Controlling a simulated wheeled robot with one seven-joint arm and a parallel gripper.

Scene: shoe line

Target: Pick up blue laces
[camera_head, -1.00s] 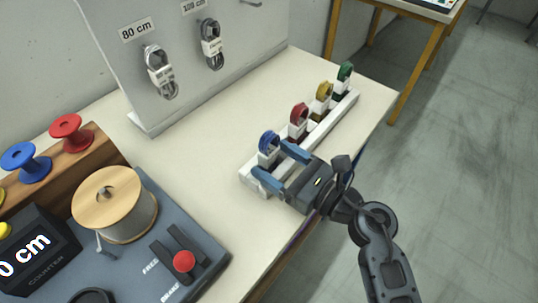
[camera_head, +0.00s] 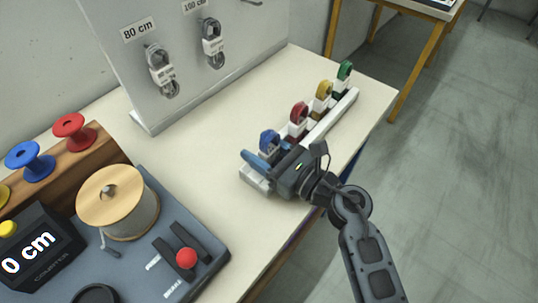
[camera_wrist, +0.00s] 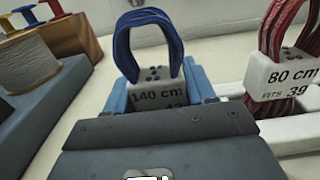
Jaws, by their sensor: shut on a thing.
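The blue laces (camera_head: 269,139) are a looped bundle held in a white tag block at the near end of the white rack (camera_head: 331,118). In the wrist view the blue laces (camera_wrist: 147,38) rise as a loop above the tag (camera_wrist: 158,94), which reads "140 cm". My gripper (camera_head: 266,161) is at the near end of the rack. Its blue fingers stand on both sides of the tag, and it is shut on the tag of the blue laces. The lower part of the tag is hidden by my gripper.
Red laces (camera_head: 299,112), yellow laces (camera_head: 324,90) and green laces (camera_head: 345,70) stand farther along the rack. A board (camera_head: 185,95) with grey laces stands behind. A counter machine with a spool (camera_head: 117,203) is at left. The tabletop (camera_head: 200,150) between is clear.

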